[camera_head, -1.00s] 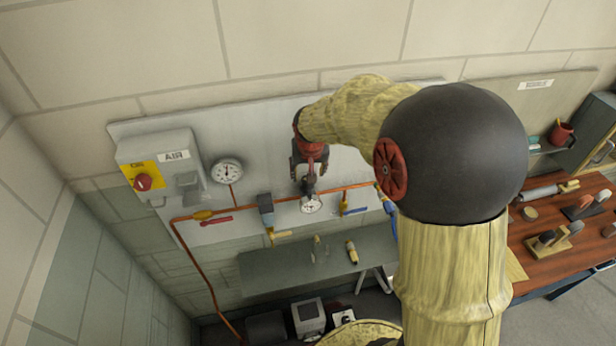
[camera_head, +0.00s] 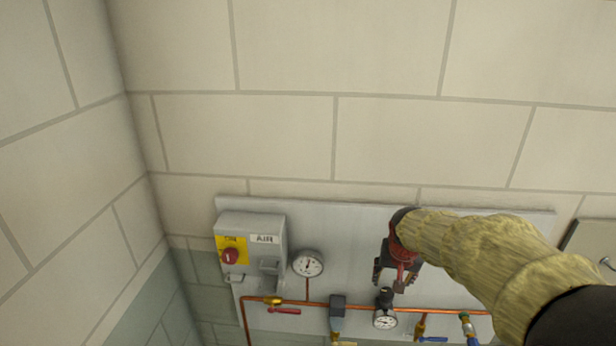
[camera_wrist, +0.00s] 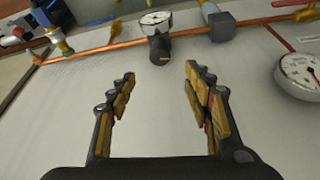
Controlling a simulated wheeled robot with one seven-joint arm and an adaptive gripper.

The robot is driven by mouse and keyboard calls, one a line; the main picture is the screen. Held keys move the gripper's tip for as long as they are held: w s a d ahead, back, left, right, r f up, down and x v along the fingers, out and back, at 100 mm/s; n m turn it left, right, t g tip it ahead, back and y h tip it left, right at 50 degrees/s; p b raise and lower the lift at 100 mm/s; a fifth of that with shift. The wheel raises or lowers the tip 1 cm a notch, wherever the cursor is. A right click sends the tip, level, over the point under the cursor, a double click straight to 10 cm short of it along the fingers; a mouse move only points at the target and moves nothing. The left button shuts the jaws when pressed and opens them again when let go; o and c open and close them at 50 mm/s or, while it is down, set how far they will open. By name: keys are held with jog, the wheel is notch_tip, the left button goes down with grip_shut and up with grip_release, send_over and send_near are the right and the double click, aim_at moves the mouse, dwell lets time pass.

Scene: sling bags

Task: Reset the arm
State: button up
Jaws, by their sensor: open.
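My gripper (camera_head: 393,277) is in front of the grey wall panel in the head view, at the end of my yellow-sleeved arm. In the wrist view my gripper (camera_wrist: 156,95) has its two padded fingers spread apart, with nothing between them. Beyond the fingertips in the wrist view is a regulator with a dial gauge (camera_wrist: 157,19) on the copper pipe. The same regulator gauge (camera_head: 384,321) shows just below my gripper in the head view. I cannot tell the exact gap between them.
The panel (camera_head: 345,230) carries a switch box with a red knob (camera_head: 231,256), a round gauge (camera_head: 308,264), a copper pipe (camera_head: 350,307), a red-handled valve (camera_head: 284,311) and a blue-handled valve (camera_head: 433,339). Bare block wall (camera_head: 340,50) lies above.

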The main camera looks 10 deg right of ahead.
jog(key=s+a+f+n+b, duration=0.1)
jog(key=s+a+f+b, duration=0.3)
jog(key=s+b, duration=0.4)
jog(key=s+a+f+n+t+y+b, duration=0.1)
jog(key=s+a+f+n+b, duration=0.1)
jog(key=s+a+f+b, duration=0.3)
jog(key=s+a+f+n+y+b, duration=0.1)
jog(key=s+a+f+b, duration=0.4)
jog(key=s+b, duration=0.6)
jog(key=shift+s+f+n+t, duration=0.3)
jog(key=shift+f+n, duration=0.1)
jog(key=shift+n, duration=0.1)
jog(key=shift+a, duration=0.1)
dwell(1.7)
